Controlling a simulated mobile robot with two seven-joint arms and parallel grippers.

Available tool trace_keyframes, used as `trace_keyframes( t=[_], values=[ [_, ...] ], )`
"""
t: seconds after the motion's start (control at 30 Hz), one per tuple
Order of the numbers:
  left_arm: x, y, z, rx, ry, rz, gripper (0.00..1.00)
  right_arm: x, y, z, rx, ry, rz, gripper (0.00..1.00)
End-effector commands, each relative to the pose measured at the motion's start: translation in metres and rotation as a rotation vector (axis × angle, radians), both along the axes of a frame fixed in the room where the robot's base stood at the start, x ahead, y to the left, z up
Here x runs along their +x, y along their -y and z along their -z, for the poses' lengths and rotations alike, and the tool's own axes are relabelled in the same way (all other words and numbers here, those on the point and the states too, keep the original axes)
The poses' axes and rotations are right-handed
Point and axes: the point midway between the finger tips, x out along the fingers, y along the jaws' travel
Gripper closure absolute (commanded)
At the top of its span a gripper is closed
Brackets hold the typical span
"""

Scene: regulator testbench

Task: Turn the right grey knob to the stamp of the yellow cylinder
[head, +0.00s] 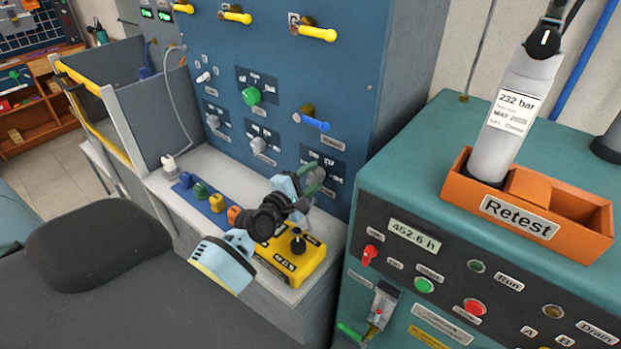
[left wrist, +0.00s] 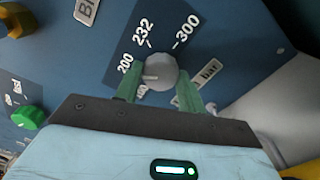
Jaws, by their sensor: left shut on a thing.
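The right grey knob (left wrist: 160,72) sits on a dark dial plate stamped 200, 232 and 300 in the left wrist view. Its pale pointer mark lies towards the left, on the 200 side. My left gripper (left wrist: 165,90) is shut on this knob, with green fingers on either side. In the head view my left gripper (head: 312,182) reaches the lower right dial of the blue panel and hides the knob. No yellow cylinder is clear to me. A pale grey cylinder (head: 515,105) labelled 232 bar stands in the orange Retest tray (head: 470,205). My right gripper is not in view.
Other grey knobs (head: 258,145) and a green knob (head: 252,96) sit left of the held dial. A blue lever (head: 313,122) is just above it. A yellow box (head: 292,262) stands on the ledge below my arm. The teal machine (head: 420,175) stands close on the right.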

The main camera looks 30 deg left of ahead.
Motion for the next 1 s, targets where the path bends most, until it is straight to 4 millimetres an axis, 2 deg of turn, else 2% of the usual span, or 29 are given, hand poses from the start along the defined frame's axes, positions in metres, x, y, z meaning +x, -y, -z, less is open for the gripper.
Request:
trace_keyframes(
  t=[0.57,0.6,0.73,1.0],
  values=[
    [0.0001,-0.0004,-0.0005,0.029,0.003,0.000,0.84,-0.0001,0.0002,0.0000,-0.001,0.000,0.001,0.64],
    [0.0001,-0.0004,-0.0005,0.029,0.003,0.000,0.56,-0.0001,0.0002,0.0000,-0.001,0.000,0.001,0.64],
    [0.0001,-0.0003,-0.0004,0.029,0.003,0.000,0.39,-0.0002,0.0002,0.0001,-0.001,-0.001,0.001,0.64],
    [-0.0004,-0.0001,-0.0002,0.028,0.002,0.000,0.39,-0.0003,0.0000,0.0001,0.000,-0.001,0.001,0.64]
  ],
)
